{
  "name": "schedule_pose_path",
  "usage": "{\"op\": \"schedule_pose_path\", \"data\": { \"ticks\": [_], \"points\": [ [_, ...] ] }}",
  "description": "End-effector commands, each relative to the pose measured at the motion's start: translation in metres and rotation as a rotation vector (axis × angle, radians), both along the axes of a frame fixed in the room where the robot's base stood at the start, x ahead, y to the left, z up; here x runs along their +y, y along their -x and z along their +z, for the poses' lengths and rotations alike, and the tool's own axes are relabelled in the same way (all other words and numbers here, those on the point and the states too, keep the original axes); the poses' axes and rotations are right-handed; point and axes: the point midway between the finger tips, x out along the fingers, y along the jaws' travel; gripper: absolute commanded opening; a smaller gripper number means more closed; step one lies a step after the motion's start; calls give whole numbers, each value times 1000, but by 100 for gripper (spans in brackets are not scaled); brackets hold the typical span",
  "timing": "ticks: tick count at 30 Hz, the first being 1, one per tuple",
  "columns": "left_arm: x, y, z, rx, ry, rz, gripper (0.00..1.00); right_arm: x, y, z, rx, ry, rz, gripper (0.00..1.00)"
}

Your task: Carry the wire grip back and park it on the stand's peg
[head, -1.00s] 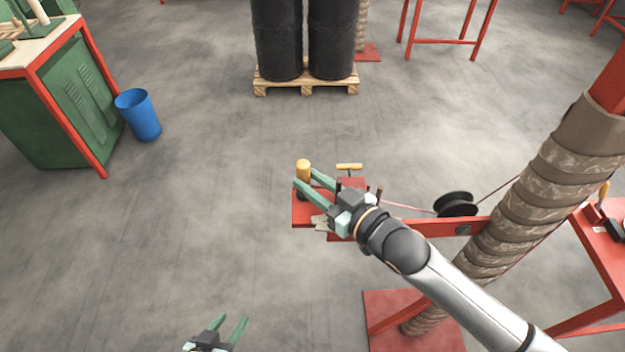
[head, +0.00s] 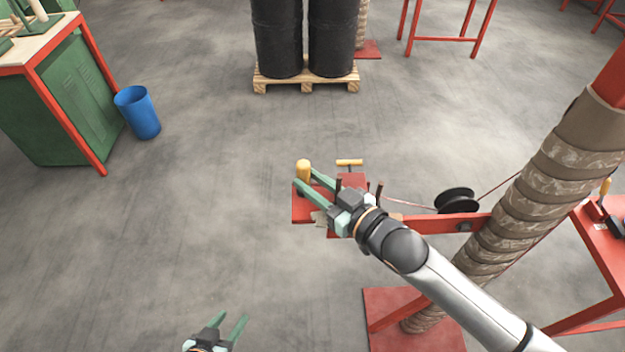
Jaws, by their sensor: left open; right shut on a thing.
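My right gripper (head: 307,178) is over the left end of the red stand (head: 299,214). Its green fingers are shut around an upright piece with a yellow, rounded handle (head: 303,167), which appears to be the wire grip. Its lower part is hidden by the fingers, and I cannot tell whether it touches the stand. Short dark upright pins, one of them at the right (head: 379,188), rise from the stand; I cannot tell which is the peg. My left gripper (head: 228,326) is open and empty at the bottom edge, apart from the stand.
A yellow T-handle (head: 349,162) stands behind the stand's plate. A thin wire runs right to a black pulley (head: 456,200) near the wrapped column (head: 520,190). A red table (head: 607,240) is at the right, a blue bin (head: 138,112) at the left. Floor left of the stand is clear.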

Motion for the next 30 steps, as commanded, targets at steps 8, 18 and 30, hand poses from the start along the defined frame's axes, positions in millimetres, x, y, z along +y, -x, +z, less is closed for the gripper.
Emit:
{"op": "schedule_pose_path", "data": {
  "ticks": [8,18,30],
  "points": [
    [0,0,-1,0,0,0,50,0,0,-3,0,0,0,0],
    [0,0,-1,0,0,0,50,0,0,-3,0,0,0,55],
    [0,0,-1,-1,0,0,50,-1,2,-3,1,1,0,67]
  ]
}}
